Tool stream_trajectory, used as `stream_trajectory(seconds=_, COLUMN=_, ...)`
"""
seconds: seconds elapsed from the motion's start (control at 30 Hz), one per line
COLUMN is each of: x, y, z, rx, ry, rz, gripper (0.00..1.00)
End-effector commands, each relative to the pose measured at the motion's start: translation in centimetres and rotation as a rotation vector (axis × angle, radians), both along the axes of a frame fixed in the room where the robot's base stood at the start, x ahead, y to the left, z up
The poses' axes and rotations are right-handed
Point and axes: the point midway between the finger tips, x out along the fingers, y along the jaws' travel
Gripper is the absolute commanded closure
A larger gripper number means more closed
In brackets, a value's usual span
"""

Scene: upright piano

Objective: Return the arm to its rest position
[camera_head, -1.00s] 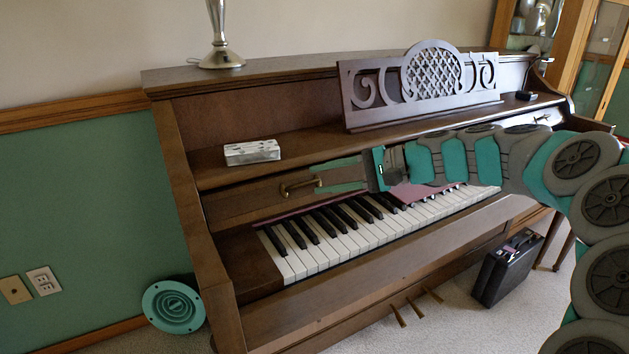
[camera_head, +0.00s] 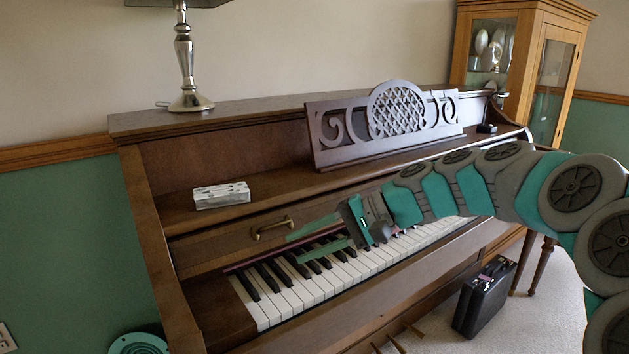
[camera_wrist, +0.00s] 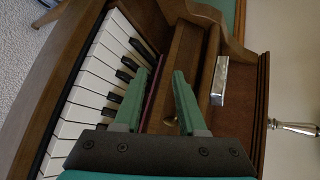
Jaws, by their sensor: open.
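My gripper (camera_head: 318,240) is open and empty, with its two green fingers apart in front of the piano's fallboard, over the keys. My arm reaches in from the right. In the wrist view my gripper (camera_wrist: 160,95) points along the keyboard, with the piano keys (camera_wrist: 100,75) to the left of its fingers. The brass handle (camera_head: 272,228) on the wooden fallboard (camera_head: 215,243) is just beyond the fingertips in the head view and apart from them. In the wrist view the handle (camera_wrist: 170,121) shows partly between the fingers.
A silver lamp (camera_head: 187,65) stands on top. A black case (camera_head: 484,297) stands on the floor at right. A glass cabinet (camera_head: 515,70) is behind.

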Motion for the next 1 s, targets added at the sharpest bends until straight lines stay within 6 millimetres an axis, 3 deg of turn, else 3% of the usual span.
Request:
stream_trajectory(seconds=0.03, x=-2.7, y=0.6, z=-0.9, rx=-0.069, ry=-0.011, rz=0.041, gripper=0.60)
stream_trajectory(seconds=0.1, x=-6.0, y=0.8, z=-2.8, rx=-0.167, ry=-0.021, rz=0.092, gripper=0.60)
stream_trajectory(seconds=0.27, x=-13.0, y=-0.7, z=-7.2, rx=-0.398, ry=-0.043, rz=0.192, gripper=0.60)
stream_trajectory(seconds=0.37, x=-17.0, y=-2.9, z=-10.0, rx=-0.544, ry=-0.049, rz=0.244, gripper=0.60)
stream_trajectory(seconds=0.6, x=-25.5, y=-10.3, z=-15.5, rx=-0.864, ry=-0.031, rz=0.332, gripper=0.60)
stream_trajectory(seconds=0.8, x=-29.7, y=-14.9, z=-17.6, rx=-1.016, ry=0.001, rz=0.366, gripper=0.60)
stream_trajectory(seconds=1.0, x=-30.8, y=-16.1, z=-18.0, rx=-1.053, ry=0.009, rz=0.376, gripper=0.60)
